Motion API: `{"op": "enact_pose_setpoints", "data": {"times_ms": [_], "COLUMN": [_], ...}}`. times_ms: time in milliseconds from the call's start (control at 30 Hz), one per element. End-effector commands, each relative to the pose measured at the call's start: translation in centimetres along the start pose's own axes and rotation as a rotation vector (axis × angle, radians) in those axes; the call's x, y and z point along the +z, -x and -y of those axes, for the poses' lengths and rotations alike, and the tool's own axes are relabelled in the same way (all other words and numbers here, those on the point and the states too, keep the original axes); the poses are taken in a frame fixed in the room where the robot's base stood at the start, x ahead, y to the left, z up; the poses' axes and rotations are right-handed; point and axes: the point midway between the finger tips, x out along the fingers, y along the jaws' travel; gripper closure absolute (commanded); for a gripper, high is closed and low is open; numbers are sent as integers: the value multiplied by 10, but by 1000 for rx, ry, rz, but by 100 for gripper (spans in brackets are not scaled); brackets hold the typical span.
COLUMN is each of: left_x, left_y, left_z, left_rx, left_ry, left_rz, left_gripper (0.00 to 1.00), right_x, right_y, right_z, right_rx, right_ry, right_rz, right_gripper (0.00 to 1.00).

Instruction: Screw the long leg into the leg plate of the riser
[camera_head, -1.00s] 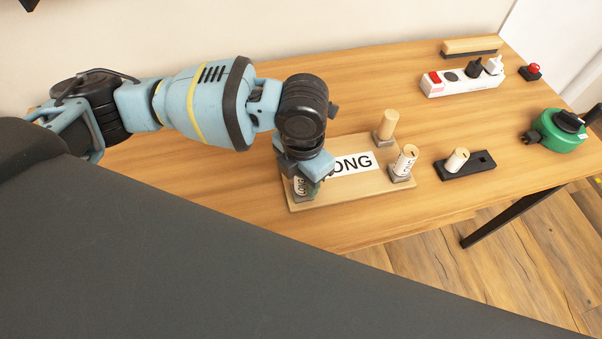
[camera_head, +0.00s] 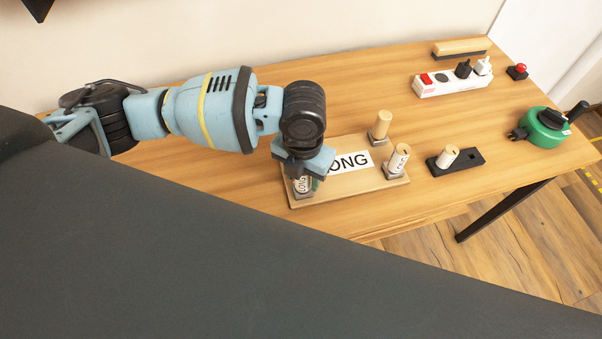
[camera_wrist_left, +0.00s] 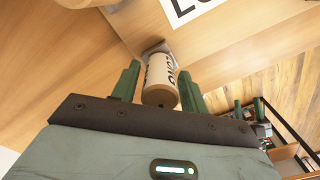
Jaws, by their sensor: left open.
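The riser (camera_head: 346,191) is a pale wooden board marked "LONG" and lies on the table. A pale cylindrical leg marked "LONG" (camera_head: 302,186) stands at its front left corner, in a grey leg plate (camera_wrist_left: 154,48). My left gripper (camera_head: 305,178) is right above this leg. In the left wrist view the green fingers of this gripper (camera_wrist_left: 158,88) are apart, one on each side of the leg (camera_wrist_left: 160,90), with narrow gaps. How deep the leg sits is hidden. Small green fingers, apparently my right gripper (camera_wrist_left: 250,110), show over the floor; their state is unclear.
A black holder (camera_head: 474,160) with another leg (camera_head: 448,156) lies to the right. Beyond are a power strip (camera_head: 440,86), a green device (camera_head: 540,130) and a red button (camera_head: 518,70).

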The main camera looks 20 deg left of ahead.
Motion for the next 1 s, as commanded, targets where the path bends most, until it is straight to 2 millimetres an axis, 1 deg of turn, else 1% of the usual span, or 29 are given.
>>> {"op": "enact_pose_setpoints", "data": {"times_ms": [33,200,333,633,1000], "left_x": [1,1,1,0,1], "left_y": [3,3,2,0,3], "left_z": [0,0,0,0,0], "left_rx": [1,1,1,1,1], "left_ry": [22,101,148,173,344], "left_rz": [4,4,3,1,5], "left_gripper": [56,56,56,56,56], "right_x": [-7,-18,-23,-25,-51], "right_y": [1,3,4,4,9], "right_z": [0,-1,-2,-2,-4], "right_rx": [1,3,4,4,9], "right_ry": [2,5,6,7,15], "right_rz": [-11,-30,-40,-43,-90], "right_gripper": [47,47,47,47,47]}}
